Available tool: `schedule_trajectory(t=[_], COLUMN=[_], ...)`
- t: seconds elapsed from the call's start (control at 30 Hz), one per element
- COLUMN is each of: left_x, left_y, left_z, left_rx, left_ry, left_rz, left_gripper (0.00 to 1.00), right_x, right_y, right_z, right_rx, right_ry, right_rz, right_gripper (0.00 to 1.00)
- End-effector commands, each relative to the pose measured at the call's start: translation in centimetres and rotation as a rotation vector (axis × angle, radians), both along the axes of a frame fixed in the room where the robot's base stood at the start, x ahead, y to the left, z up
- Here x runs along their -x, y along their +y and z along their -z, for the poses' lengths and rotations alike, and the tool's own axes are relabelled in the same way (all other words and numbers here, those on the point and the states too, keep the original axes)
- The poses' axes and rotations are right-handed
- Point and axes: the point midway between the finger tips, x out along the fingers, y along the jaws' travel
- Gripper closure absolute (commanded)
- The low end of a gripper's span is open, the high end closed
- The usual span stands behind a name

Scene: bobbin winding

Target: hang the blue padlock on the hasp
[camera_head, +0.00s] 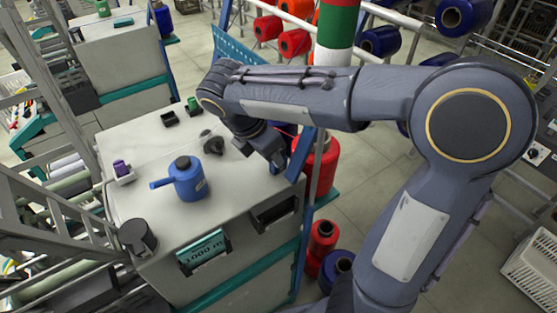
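No blue padlock and no hasp can be made out in the head view. My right gripper (277,158) points down over the right part of the grey machine top (150,140). Its fingers are small and dark, so I cannot tell whether they are open or shut, or whether they hold anything. My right arm comes in from the right and hides part of what lies behind it. My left gripper is not in view.
A blue can with a side spout (188,181) stands on the machine top. Nearby are a purple bobbin (120,167), a dark grey knob (211,143) and a black cylinder (138,238). Red spools (323,165) stand right of the machine.

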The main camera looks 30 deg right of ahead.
Motion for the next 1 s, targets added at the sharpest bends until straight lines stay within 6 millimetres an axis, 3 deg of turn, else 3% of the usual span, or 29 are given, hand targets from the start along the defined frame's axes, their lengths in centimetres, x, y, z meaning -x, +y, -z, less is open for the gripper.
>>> schedule_trajectory(t=[0.23, 0.53, 0.77, 1.0], left_x=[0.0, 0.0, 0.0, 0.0], left_y=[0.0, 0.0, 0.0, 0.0], left_z=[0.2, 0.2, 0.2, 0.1], left_rx=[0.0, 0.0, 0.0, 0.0], left_ry=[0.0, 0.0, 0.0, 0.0], left_rz=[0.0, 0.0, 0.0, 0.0], left_gripper=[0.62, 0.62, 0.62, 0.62], right_x=[-0.3, -0.3, -0.3, -0.3], right_y=[-1.2, -1.4, -1.4, -1.4], right_z=[3.4, 3.8, 3.8, 3.8], right_rx=[0.001, -0.001, -0.001, -0.001], right_ry=[0.001, -0.001, -0.001, -0.001], right_rz=[0.0, 0.001, 0.001, 0.001], right_gripper=[0.69, 0.69, 0.99, 1.0])
